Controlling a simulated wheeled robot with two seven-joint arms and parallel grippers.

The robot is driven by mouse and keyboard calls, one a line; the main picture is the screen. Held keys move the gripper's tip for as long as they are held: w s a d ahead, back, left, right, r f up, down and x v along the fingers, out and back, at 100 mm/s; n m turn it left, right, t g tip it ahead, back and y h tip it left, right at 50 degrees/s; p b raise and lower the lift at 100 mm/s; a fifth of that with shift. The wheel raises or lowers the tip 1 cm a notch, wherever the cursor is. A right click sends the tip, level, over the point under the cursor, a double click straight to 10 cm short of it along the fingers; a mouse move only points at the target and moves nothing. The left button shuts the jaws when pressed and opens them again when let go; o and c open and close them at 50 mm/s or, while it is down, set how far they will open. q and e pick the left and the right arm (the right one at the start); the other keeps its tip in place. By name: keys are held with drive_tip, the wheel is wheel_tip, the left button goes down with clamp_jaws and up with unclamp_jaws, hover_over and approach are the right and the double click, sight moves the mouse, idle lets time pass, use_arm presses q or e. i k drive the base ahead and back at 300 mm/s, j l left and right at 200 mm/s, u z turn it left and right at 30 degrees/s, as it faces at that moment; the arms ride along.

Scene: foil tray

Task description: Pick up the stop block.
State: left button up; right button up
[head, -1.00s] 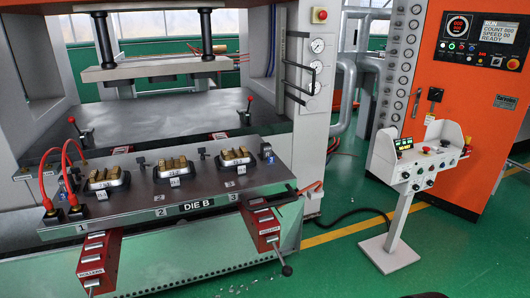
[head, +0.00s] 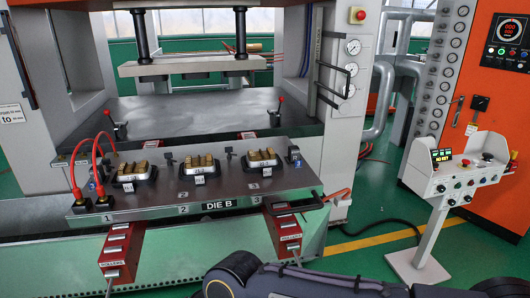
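I cannot make out for sure which item is the stop block; nothing in the head view is labelled so. The die plate (head: 150,213), marked DIE B, lies at the front of the press. Three forming blocks with brassy tops sit on it, at the left (head: 135,176), middle (head: 200,169) and right (head: 263,161). A dark bar-shaped handle (head: 307,204) sticks out at its right end. A dark link of my arm crosses the bottom edge, without its gripper. Neither gripper is in view, so what they hold is hidden.
Red roller brackets stand under the plate, left (head: 119,245) and right (head: 284,226). Red cables (head: 72,165) rise at its left end.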

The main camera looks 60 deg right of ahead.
sight(293, 151)
drive_tip(key=l+u, duration=0.35)
drive_tip(key=k+l+u, duration=0.15)
drive_tip(key=l+u, duration=0.2)
drive_tip(key=k+l+u, duration=0.15)
drive_tip(key=u, duration=0.2)
drive_tip(key=k+l+u, duration=0.2)
drive_tip(key=u, duration=0.15)
drive_tip(key=k+l+u, duration=0.25)
drive_tip(key=k+u, duration=0.55)
drive_tip(key=k, duration=0.25)
drive_tip(key=k+l+z, duration=0.95)
drive_tip(key=l, duration=0.3)
drive_tip(key=l+z, duration=0.15)
drive_tip(key=l, duration=0.3)
drive_tip(key=k, duration=0.05)
